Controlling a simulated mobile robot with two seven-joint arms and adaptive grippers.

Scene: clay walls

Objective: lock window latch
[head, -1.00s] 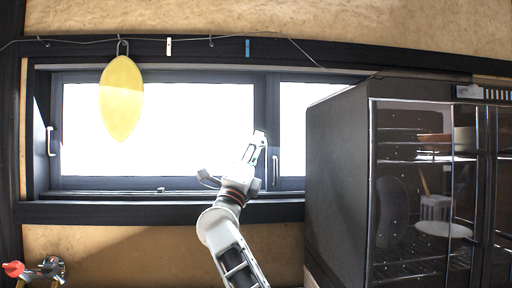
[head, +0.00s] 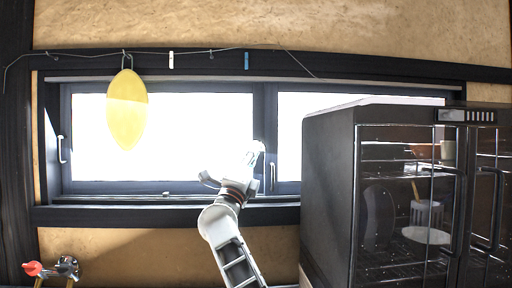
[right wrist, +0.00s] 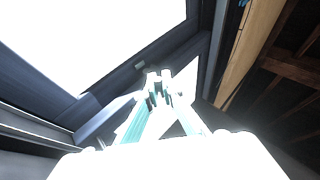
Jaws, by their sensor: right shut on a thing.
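The dark-framed window (head: 160,188) has two bright panes, with a dark upright (head: 266,120) between them. A pale upright handle (head: 272,176) shows on that upright, just right of my right gripper. My right gripper (head: 256,152) is in front of the lower part of the upright in the head view. In the right wrist view its fingers (right wrist: 162,88) come together close to the dark frame (right wrist: 190,55). It is shut on what appears to be the window latch, mostly hidden by the fingers and glare. My left gripper is not in view.
A black glass-fronted cabinet (head: 328,195) stands close on the right, over part of the window. A yellow oval item (head: 127,110) hangs at the left pane. Another pale handle (head: 62,150) is on the left frame. A tap with a red knob (head: 33,268) is lower left.

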